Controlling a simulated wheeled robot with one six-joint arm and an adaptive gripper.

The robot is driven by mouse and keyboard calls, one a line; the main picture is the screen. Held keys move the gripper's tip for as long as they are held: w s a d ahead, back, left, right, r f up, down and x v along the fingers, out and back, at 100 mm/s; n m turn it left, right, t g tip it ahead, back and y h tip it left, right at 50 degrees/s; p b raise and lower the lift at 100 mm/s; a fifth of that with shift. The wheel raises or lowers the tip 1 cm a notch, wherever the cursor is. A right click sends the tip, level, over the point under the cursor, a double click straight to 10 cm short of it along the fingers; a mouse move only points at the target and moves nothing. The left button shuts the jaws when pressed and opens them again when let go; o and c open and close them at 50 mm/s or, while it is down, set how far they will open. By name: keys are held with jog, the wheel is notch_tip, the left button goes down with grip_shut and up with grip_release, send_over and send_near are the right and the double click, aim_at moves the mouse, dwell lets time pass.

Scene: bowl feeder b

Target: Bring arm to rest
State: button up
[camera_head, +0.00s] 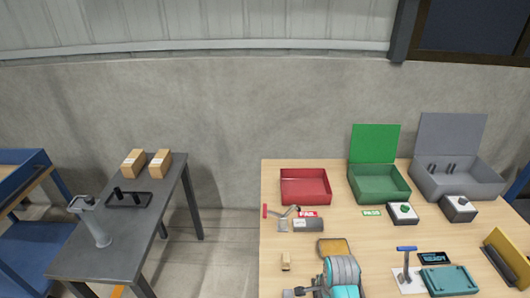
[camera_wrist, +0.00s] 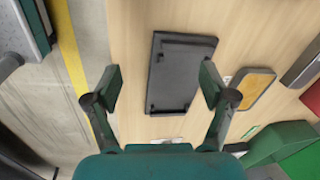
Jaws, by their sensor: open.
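My gripper (camera_wrist: 160,88) is open in the wrist view, its two dark fingers spread wide with nothing between the tips. It hangs above the wooden table, with a black rectangular tray (camera_wrist: 182,75) beyond the fingers. The tray looks empty and apart from them. In the head view, a teal and grey part of my arm shows at the bottom middle, over the front of the wooden table (camera_head: 365,230). My fingers cannot be made out clearly there.
A red bin (camera_head: 305,187), a green box (camera_head: 379,185) and a grey box (camera_head: 456,178) with raised lids stand along the table's back. A tan-topped pad (camera_head: 333,248) lies near my arm. A dark side table (camera_head: 112,245) stands left, across a floor gap.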

jog(key=s+f+n+t, duration=0.2)
jog(key=s+n+t, duration=0.15)
jog(key=s, duration=0.65)
jog(key=s+f+n+t, duration=0.2)
jog(key=s+n+t, duration=0.15)
jog(key=s, duration=0.75)
jog(key=s+r+n+t, duration=0.3)
jog(key=s+r+n, duration=0.1)
jog(key=s+r, duration=0.5)
jog(key=s+r+n+t, duration=0.3)
jog(key=s+r, duration=0.6)
jog(key=r, duration=0.5)
jog(key=shift+r+n, duration=0.2)
jog(key=shift+n, duration=0.7)
